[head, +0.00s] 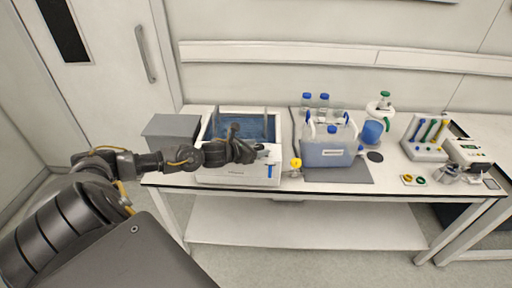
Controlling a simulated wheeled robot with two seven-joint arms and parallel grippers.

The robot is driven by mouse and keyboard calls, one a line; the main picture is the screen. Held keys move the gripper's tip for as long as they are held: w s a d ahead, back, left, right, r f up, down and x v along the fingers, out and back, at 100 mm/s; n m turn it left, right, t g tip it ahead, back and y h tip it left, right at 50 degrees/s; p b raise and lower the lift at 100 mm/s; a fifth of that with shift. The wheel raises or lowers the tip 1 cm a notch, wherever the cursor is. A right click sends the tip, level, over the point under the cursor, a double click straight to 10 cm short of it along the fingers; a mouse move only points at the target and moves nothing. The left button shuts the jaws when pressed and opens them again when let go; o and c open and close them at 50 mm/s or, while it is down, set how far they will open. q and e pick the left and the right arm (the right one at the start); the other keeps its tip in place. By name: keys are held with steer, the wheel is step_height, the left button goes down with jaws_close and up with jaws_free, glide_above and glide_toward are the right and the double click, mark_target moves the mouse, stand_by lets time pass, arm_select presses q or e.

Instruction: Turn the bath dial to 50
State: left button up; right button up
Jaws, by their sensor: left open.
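The bath (208,178) is a white box on the bench with blue water in its open top and a light front panel. My left arm comes in from the left and reaches across the front of the bath. My left gripper (264,152) is open, at the right part of the bath's front. A small blue part (270,170) shows on the front panel just below the gripper; I cannot tell whether it is the dial. No dial marks or number can be read at this size. My right gripper is not in view.
A grey box (172,131) stands left of the bath. A yellow-topped item (295,164) stands close to its right. A blue-filled container (325,155) stands on a grey mat (338,175). A tube rack (425,140) stands farther right. The lower shelf (305,232) is empty.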

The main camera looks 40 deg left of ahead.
arm_select(q)
steer(key=shift+c, duration=0.2)
steer(key=c, duration=0.9)
steer(key=shift+c, duration=0.2)
